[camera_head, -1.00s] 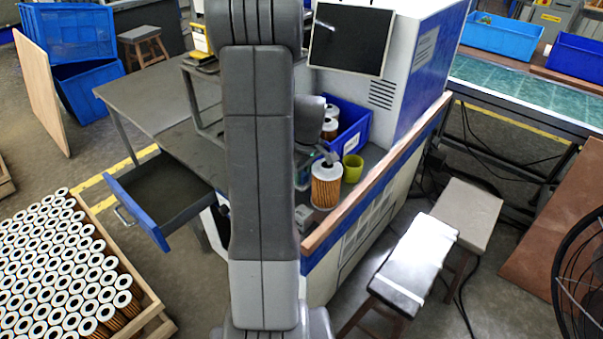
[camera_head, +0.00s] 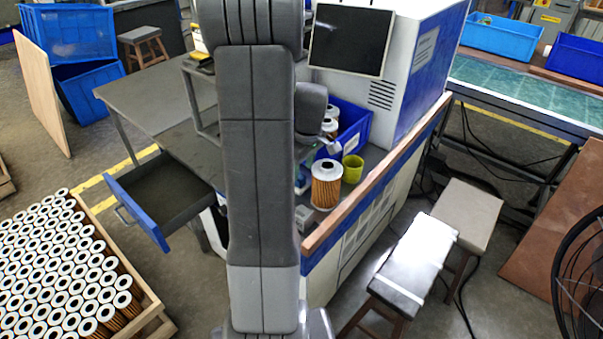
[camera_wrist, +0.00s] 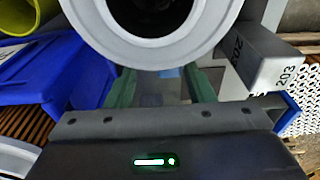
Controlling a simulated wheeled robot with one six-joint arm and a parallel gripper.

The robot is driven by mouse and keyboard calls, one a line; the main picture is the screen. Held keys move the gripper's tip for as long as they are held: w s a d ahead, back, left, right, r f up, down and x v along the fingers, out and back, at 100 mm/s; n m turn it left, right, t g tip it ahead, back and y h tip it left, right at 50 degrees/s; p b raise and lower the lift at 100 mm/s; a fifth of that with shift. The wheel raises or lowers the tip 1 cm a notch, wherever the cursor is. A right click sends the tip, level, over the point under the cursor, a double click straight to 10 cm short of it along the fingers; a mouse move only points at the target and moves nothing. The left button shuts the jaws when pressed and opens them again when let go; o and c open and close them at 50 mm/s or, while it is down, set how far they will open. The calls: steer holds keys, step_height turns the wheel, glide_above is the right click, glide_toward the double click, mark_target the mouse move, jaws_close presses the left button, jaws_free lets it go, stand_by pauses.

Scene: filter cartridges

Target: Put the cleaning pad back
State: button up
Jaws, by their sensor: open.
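I cannot make out a cleaning pad in either view. My gripper is mostly hidden behind my own arm in the head view. In the wrist view its two green fingers (camera_wrist: 160,88) stand apart, and I see nothing clearly held between them. A filter cartridge (camera_head: 326,186) with a white ring top and orange pleats stands upright on the bench near its wooden edge. Its ring top also fills the upper middle of the wrist view (camera_wrist: 222,12), just beyond the fingers. A yellow-green cup (camera_head: 352,168) stands beside the cartridge and shows at the wrist view's upper left (camera_wrist: 22,14).
A blue bin (camera_head: 355,128) with white-topped cartridges stands behind. A grey box marked 203 (camera_wrist: 265,62) is close on the right in the wrist view. A blue-fronted drawer (camera_head: 137,214) stands open at left. A monitor (camera_head: 350,40) and white machine (camera_head: 410,75) rise behind.

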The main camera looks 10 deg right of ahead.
mark_target(305, 176)
step_height(305, 176, up, 9)
steer(key=shift+s+d+f, duration=0.15)
steer(key=shift+s+d, duration=0.15)
steer(key=shift+s, duration=0.15)
stand_by(1.1)
